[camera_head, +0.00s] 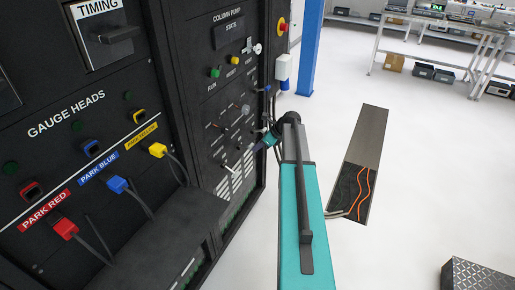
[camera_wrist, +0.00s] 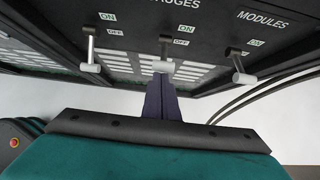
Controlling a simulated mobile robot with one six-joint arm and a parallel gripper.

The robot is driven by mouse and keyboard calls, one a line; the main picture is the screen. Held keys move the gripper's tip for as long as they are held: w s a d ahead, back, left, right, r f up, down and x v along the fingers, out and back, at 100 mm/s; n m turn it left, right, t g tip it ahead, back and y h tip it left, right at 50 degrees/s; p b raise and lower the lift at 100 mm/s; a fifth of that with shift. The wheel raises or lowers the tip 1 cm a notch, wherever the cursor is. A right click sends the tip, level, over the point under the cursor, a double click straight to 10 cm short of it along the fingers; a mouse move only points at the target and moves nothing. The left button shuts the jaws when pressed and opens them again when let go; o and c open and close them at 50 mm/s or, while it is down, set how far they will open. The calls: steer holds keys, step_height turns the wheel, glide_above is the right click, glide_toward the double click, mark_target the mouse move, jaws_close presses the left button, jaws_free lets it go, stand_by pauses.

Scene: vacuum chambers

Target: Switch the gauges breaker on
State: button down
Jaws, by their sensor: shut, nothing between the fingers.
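The gauges breaker (camera_wrist: 164,54) is the middle one of three levers in the wrist view, under the lettering GAUGES, whose start is cut off. Its pale handle hangs low, beside and below its OFF label (camera_wrist: 181,42); the ON label (camera_wrist: 186,29) is above. My gripper (camera_wrist: 161,82) is shut and empty, its dark fingers pointing up at the panel just below that handle. I cannot tell whether they touch. In the head view my gripper (camera_head: 258,148) is at the lower part of the column pump cabinet, partly hiding the breakers.
A neighbouring lever (camera_wrist: 91,52) stands left of the gauges breaker and the modules breaker (camera_wrist: 236,64) stands right, both close. Dark cables (camera_wrist: 260,90) curve at the right. A floor opening with orange cables (camera_head: 352,192) and a dark box (camera_head: 478,277) are at the right.

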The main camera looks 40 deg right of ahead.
steer(key=shift+r, duration=0.1)
stand_by(0.4)
steer(key=s+d+r+b, duration=0.1)
steer(key=s+d+r, duration=0.2)
steer(key=s+r, duration=0.2)
steer(key=shift+s+d+r, duration=0.15)
steer(key=shift+s+r, duration=0.15)
steer(key=shift+s, duration=0.75)
steer(key=shift+f, duration=0.1)
stand_by(0.4)
